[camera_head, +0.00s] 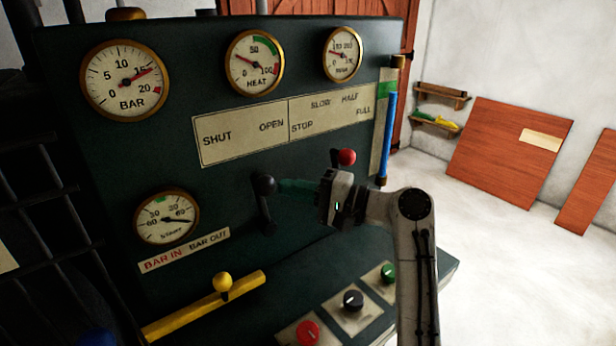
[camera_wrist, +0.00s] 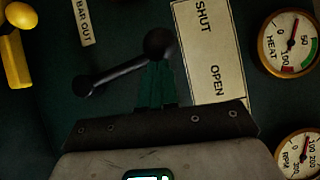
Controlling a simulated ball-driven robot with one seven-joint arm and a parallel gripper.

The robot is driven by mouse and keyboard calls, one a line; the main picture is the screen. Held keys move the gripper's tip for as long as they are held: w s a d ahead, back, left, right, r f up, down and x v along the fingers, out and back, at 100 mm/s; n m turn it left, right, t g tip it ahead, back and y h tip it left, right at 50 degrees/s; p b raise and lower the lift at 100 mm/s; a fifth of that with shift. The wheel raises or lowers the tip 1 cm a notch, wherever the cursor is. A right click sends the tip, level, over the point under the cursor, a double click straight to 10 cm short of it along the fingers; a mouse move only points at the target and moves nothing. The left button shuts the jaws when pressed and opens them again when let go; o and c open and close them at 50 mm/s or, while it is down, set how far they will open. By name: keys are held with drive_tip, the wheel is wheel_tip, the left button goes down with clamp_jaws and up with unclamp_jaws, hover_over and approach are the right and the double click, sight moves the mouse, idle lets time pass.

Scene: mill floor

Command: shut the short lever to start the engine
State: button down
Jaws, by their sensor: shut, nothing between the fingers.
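A short black lever (camera_head: 264,204) with a round black knob stands nearly upright on the dark green panel, below the right part of a plate (camera_head: 240,132) marked SHUT on the left and OPEN on the right. In the wrist view the lever (camera_wrist: 118,72) runs from its pivot at left up to its knob. My gripper (camera_head: 283,187) is shut and empty, with its green fingers just right of the knob. In the wrist view the fingertips (camera_wrist: 158,66) meet the knob's edge; I cannot tell whether they touch it.
A red-knobbed lever (camera_head: 346,157) stands behind my gripper, near a blue tube (camera_head: 388,135). A yellow bar (camera_head: 205,305) with a yellow ball knob (camera_head: 223,281) lies lower left. Red, black and green knobs (camera_head: 352,300) sit on the ledge below. Open floor lies at right.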

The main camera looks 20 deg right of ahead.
sight(264, 196)
drive_tip(key=shift+s+a+n+g+h+p, duration=0.15)
drive_tip(key=shift+s+a+n+h+p, duration=0.1)
drive_tip(key=shift+a+n+p, duration=0.3)
drive_tip(key=shift+s+a+n+g+h+p, duration=0.2)
drive_tip(key=shift+a+n+h+p, duration=0.15)
drive_tip(key=shift+a, duration=0.45)
drive_tip(key=shift+s+a+n+g+h+p, duration=0.2)
drive_tip(key=shift+a+n+p, duration=0.15)
drive_tip(key=shift+a+n, duration=0.25)
drive_tip(key=shift+a, duration=0.15)
